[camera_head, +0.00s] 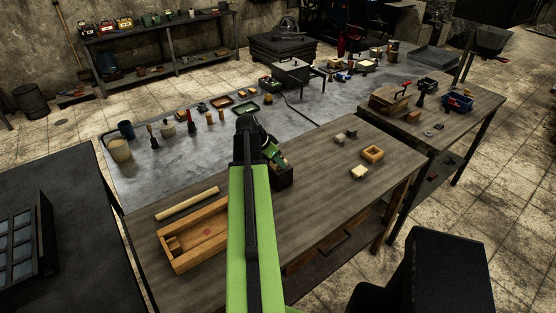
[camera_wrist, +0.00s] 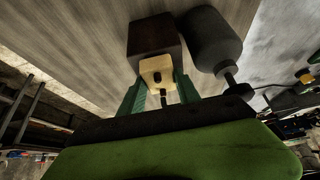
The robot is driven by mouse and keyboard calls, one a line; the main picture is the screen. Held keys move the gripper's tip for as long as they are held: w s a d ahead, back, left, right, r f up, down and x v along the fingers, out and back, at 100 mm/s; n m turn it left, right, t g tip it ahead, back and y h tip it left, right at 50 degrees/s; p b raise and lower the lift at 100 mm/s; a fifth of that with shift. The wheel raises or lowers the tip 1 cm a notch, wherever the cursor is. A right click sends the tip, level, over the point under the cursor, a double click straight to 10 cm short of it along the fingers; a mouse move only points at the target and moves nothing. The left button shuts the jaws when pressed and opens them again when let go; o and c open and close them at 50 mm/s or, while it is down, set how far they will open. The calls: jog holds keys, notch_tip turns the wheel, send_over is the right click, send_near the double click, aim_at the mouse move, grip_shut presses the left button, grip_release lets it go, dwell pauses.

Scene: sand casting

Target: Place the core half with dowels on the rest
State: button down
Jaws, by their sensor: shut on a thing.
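My gripper (camera_head: 278,157) is over the wooden bench, partly hidden by my arm in the head view. In the wrist view its green fingers (camera_wrist: 160,80) are shut on a small cream piece with a dark hole, which looks like the core half (camera_wrist: 150,65). Dowels cannot be made out. A dark brown block, perhaps the rest (camera_wrist: 154,38), is right by the held piece; it also shows below the gripper in the head view (camera_head: 284,178). I cannot tell whether the piece touches it.
A long wooden box (camera_head: 190,258) and a pale rod (camera_head: 187,203) lie left on the bench. A cream block (camera_head: 359,172), an orange-tan hollow box (camera_head: 372,154) and grey pieces (camera_head: 346,136) lie right. A metal table (camera_head: 185,151) with several tools stands behind.

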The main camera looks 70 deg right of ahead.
jog(key=shift+s+d+f, duration=0.2)
jog(key=shift+d, duration=0.15)
jog(key=shift+a+r, duration=0.1)
jog(key=shift+r, duration=0.05)
jog(key=c, duration=0.9)
grip_release()
jog(key=shift+f, duration=0.2)
jog(key=shift+o, duration=0.2)
jog(key=shift+r, duration=0.15)
jog(key=shift+r, duration=0.3)
jog(key=p+v, duration=1)
jog(key=v, duration=0.1)
jog(key=shift+w+a+r, duration=0.15)
jog(key=shift+w+a, duration=0.05)
